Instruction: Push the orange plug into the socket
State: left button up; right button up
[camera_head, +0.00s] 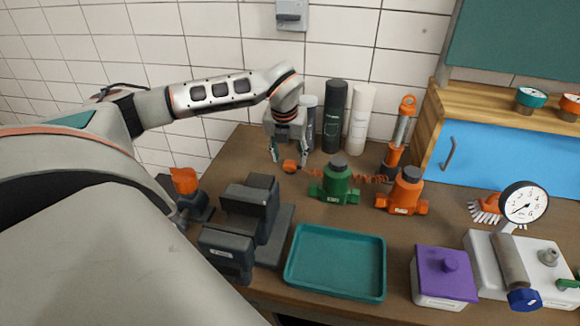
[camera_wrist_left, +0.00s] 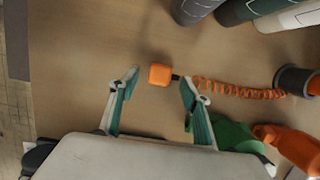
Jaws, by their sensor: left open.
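The orange plug (camera_head: 290,166) is a small rounded block lying at the back of the brown table. It also shows in the left wrist view (camera_wrist_left: 160,75), with a short dark piece and a coiled orange cord (camera_wrist_left: 238,90) on its right. My left gripper (camera_head: 289,158) points down over the plug. In the left wrist view its open fingertips (camera_wrist_left: 158,77) stand on either side of the plug, with a gap on each side. A grey wall box (camera_head: 291,14) above may be the socket; its face is too small to tell. My right gripper is not in view.
Dark and white cylinders (camera_head: 335,115) stand close behind the gripper. A green valve body (camera_head: 336,182) and an orange one (camera_head: 404,192) are to its right. A black device (camera_head: 248,215) and a teal tray (camera_head: 335,291) are in front. Bare table lies left of the plug.

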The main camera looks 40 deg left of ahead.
aim_at(290, 163)
pick_arm(q)
jog(key=shift+x, duration=1.1)
jog(key=c, duration=1.1)
jog(key=shift+r, duration=0.1)
notch_tip(290, 163, up, 20)
jog(key=shift+f+p, duration=0.1)
jog(key=shift+p, duration=0.6)
